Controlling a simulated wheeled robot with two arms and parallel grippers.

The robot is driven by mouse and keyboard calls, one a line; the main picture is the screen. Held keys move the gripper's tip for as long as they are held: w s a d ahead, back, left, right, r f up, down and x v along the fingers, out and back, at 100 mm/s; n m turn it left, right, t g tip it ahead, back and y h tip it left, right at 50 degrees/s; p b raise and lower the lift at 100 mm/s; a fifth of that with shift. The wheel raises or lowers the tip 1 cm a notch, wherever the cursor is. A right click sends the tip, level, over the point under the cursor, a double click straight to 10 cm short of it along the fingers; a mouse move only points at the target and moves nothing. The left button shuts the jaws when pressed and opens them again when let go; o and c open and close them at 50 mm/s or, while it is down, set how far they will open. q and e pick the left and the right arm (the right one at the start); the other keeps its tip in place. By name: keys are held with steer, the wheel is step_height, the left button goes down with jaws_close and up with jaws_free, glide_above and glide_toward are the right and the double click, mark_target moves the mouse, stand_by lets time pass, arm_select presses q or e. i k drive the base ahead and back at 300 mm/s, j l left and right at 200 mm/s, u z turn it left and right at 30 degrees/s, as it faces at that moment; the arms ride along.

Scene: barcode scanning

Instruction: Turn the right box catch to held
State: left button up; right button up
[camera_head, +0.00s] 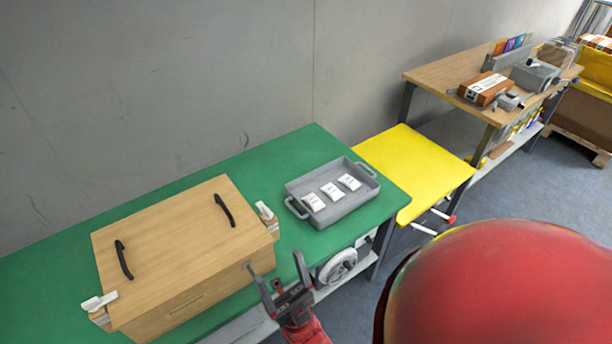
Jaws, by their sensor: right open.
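A wooden box (175,244) with two black handles on its lid stands on the green bench. The right box catch (266,213), pale with a grey part, is at the box's right end. A similar left catch (98,304) is at the left end. Their exact settings are too small to tell. My right gripper (279,266) is open and empty at the bench's front edge, near the box's front right corner. It is below the right catch in the picture and apart from it. My left gripper is not in view.
A grey tray (354,204) with three white packets stands right of the box on the green bench (260,160). A handwheel (338,266) is under the front edge. A yellow table (414,165) and a wooden workbench (445,74) stand beyond. My red arm part fills the lower right.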

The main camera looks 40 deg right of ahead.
mark_target(268, 215)
steer(key=z, duration=0.75)
steer(key=i+l+u, duration=0.25)
steer(key=l, duration=0.15)
steer(key=l+u, duration=0.25)
steer(key=l, duration=0.15)
steer(key=i+l+u, duration=0.1)
steer(key=l+u, duration=0.15)
steer(key=l, duration=0.25)
